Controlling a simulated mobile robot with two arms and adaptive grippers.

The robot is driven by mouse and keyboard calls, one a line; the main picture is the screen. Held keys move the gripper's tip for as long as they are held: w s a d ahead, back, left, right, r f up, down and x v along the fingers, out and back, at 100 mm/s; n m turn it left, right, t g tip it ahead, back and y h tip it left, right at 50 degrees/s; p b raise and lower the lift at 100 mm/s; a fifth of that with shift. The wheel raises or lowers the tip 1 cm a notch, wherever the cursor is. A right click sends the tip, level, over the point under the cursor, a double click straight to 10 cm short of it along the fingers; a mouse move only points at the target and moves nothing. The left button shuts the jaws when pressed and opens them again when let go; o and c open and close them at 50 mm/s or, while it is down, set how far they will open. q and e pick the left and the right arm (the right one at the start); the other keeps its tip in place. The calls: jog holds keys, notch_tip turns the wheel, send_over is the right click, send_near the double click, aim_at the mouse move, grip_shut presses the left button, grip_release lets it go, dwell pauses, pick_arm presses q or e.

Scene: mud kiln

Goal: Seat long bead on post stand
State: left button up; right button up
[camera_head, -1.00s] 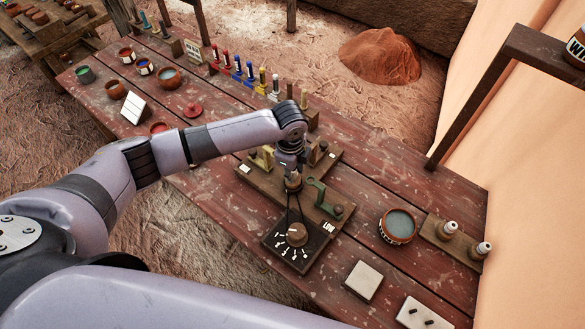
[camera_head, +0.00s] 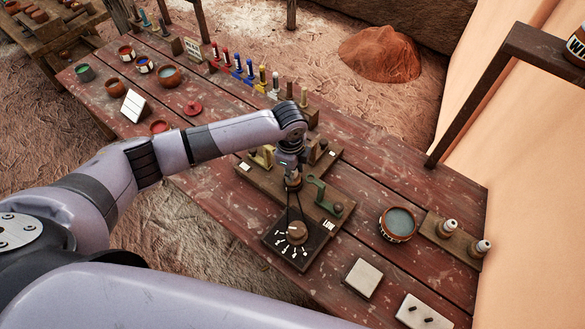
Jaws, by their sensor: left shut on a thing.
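My left gripper (camera_head: 296,217) points down over a dark square board with white marks (camera_head: 273,238). Its thin dark fingers are shut on the round brown knob (camera_head: 297,231) in the middle of that board. I cannot pick out the long bead for certain. A pale plate with two short dark posts (camera_head: 424,315) lies at the lower right; I cannot tell if it is the post stand. A wooden stand (camera_head: 457,243) holds two whitish upright pieces at the right. My right gripper is not in view.
A green bracket (camera_head: 316,190) stands on the wooden base behind the board. A bowl of grey liquid (camera_head: 397,224) and a white tile (camera_head: 363,279) are to the right. Several coloured pieces (camera_head: 238,69) line the back edge. A dark wooden post (camera_head: 470,108) rises at right.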

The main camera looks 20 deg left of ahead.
pick_arm(q)
jog(key=o, duration=0.9)
jog(key=shift+o, duration=0.8)
jog(key=o, duration=0.4)
jog(key=shift+r, duration=0.1)
jog(key=shift+c, duration=0.2)
jog(key=shift+w+r, duration=0.15)
jog(key=shift+r, duration=0.05)
jog(key=shift+r+p, duration=0.5)
notch_tip(320, 180, up, 4)
jog(key=p, duration=0.4)
jog(key=shift+p, duration=0.3)
jog(key=shift+r, duration=1)
